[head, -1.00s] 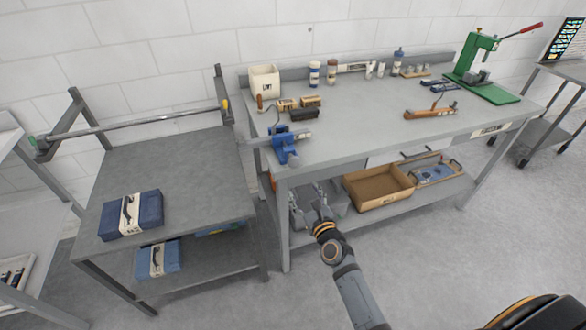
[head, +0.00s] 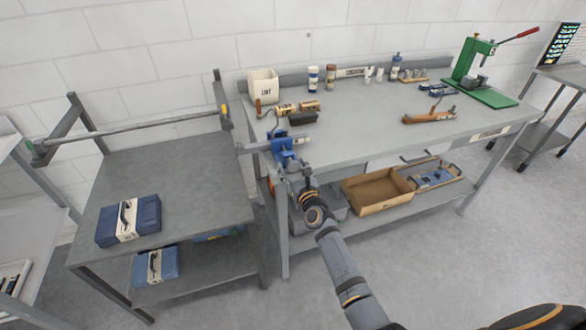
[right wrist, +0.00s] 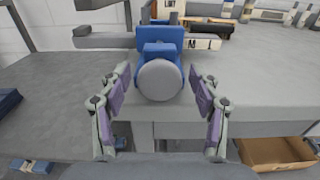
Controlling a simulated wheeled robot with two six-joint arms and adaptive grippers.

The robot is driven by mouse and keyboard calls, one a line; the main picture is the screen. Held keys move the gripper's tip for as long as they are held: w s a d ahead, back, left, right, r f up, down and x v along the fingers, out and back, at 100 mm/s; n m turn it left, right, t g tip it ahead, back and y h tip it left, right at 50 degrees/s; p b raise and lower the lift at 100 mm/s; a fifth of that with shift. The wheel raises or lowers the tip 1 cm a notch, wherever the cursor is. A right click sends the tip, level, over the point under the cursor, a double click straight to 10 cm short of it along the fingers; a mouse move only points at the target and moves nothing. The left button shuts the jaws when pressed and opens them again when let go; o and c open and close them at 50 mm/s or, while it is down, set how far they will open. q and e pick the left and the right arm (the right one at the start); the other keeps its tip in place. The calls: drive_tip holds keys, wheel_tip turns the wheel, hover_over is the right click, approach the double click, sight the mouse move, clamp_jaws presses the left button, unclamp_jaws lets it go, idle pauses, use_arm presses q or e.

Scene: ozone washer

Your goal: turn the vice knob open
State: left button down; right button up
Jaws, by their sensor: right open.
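The blue vice (head: 284,143) is fixed at the front left corner of the workbench. It also shows in the right wrist view (right wrist: 158,40), where its round grey knob (right wrist: 159,80) faces the camera. My right gripper (head: 292,172) is at the front of the vice. In the right wrist view my right gripper (right wrist: 158,93) is open, with one purple-padded finger on each side of the knob and a gap on both sides. The knob is mostly hidden by the gripper in the head view. My left gripper is not in view.
The workbench (head: 365,140) carries a white bin (head: 263,86), bottles, brushes and a green press (head: 474,68). Its lower shelf holds a cardboard box (head: 377,190). A grey side table (head: 175,180) with a blue case (head: 128,220) stands at left.

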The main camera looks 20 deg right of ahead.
drive_tip(key=c, duration=1.2)
drive_tip(key=shift+n, duration=0.3)
